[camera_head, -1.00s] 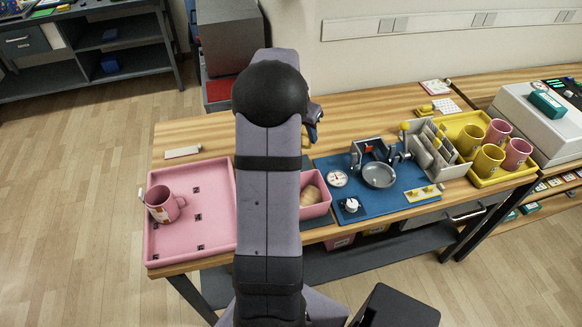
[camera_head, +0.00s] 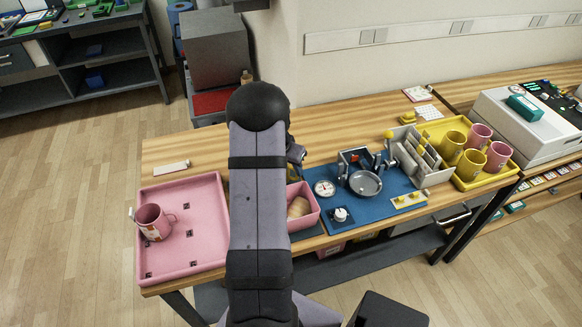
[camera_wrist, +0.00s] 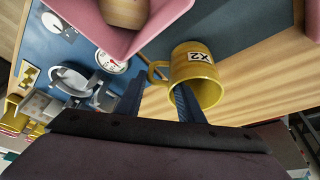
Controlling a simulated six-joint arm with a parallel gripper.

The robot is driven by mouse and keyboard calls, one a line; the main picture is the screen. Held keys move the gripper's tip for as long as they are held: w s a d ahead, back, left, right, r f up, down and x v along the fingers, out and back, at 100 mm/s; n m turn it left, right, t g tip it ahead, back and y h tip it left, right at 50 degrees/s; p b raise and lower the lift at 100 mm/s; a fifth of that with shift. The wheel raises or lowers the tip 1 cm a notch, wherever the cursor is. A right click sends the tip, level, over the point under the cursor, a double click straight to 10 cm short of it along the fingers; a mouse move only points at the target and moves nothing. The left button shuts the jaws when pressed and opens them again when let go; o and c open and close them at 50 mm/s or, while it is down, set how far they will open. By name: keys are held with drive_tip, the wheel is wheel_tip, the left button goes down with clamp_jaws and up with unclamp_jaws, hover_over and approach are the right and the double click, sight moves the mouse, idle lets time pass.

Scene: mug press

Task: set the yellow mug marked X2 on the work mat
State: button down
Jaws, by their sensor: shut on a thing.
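The yellow mug marked X2 (camera_wrist: 197,78) is at my gripper (camera_wrist: 157,100) in the wrist view, its label readable and its open mouth tilted toward the lower right. My gripper is shut on it; one finger overlaps the mug's body and the other is on the handle side. In the head view my arm hides most of the gripper and the mug. The work mat (camera_head: 367,213) is blue and lies right of my arm; it also shows in the wrist view (camera_wrist: 85,48). The mug appears off the mat's edge, over bare wood; its height is unclear.
On the mat stand a press with a round grey plate (camera_head: 365,183), a dial (camera_head: 324,188) and a knob (camera_head: 341,216). A pink bin (camera_head: 312,214) adjoins it. A pink tray (camera_head: 210,255) holds a pink mug (camera_head: 152,222). A yellow tray (camera_head: 500,181) holds several mugs.

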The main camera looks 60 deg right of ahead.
drive_tip(key=shift+f, duration=0.35)
drive_tip(key=shift+f, duration=0.2)
drive_tip(key=c, duration=1.2)
unclamp_jaws()
drive_tip(key=shift+r, duration=0.15)
drive_tip(key=b+v, duration=0.2)
drive_tip(key=v, duration=1)
drive_tip(key=shift+b, duration=0.3)
drive_tip(key=shift+a, duration=0.1)
